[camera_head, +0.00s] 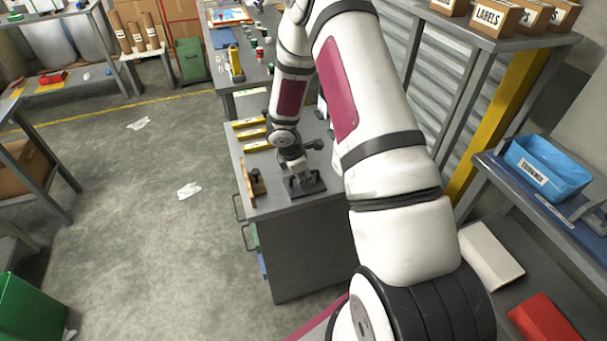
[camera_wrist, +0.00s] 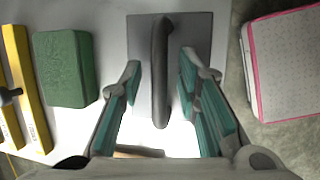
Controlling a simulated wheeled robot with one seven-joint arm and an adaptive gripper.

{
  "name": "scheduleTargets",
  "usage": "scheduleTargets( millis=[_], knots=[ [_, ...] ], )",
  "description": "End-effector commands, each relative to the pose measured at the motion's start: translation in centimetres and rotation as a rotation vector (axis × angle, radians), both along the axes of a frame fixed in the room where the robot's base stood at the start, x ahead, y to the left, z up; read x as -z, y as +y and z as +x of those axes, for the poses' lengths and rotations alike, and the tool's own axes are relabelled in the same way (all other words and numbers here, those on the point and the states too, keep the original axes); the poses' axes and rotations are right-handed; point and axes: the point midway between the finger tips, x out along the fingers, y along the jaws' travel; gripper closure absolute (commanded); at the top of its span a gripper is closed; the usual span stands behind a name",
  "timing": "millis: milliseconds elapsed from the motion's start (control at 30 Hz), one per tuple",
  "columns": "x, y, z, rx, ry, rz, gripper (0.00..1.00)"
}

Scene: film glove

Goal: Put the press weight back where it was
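A flat grey plate with a dark upright bar handle, which looks like the press weight (camera_wrist: 196,30), lies in the upper middle of the wrist view. In the head view the dark plate (camera_head: 318,187) rests on the grey workbench (camera_head: 270,208) near its front end. My gripper (camera_wrist: 160,72) is open above it. Its teal-padded fingers stand on either side of the handle, with a visible gap on each side. In the head view my gripper (camera_head: 303,182) is right over the plate and partly hides it.
A green block (camera_wrist: 63,68) lies left of the plate in the wrist view, with yellow bars (camera_wrist: 22,85) beyond it. The yellow bars (camera_head: 252,134) also show farther back on the bench. A wooden strip (camera_head: 247,184) lies along the left edge. Open floor (camera_head: 150,240) is on the left.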

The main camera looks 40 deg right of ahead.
Motion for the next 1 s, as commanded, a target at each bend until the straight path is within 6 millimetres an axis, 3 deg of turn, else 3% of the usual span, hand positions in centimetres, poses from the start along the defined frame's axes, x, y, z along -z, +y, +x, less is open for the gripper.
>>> scheduleTargets(
  millis=[167,600,900,1000],
  knots=[
    [-1.1,0.3,0.0,0.000,-0.002,0.000,0.70],
    [-8.8,3.0,-0.8,0.001,-0.003,-0.001,0.70],
    [-11.8,4.0,-1.2,0.010,-0.007,-0.002,0.70],
    [-13.9,4.2,-1.5,0.050,-0.033,-0.012,0.70]
  ],
)
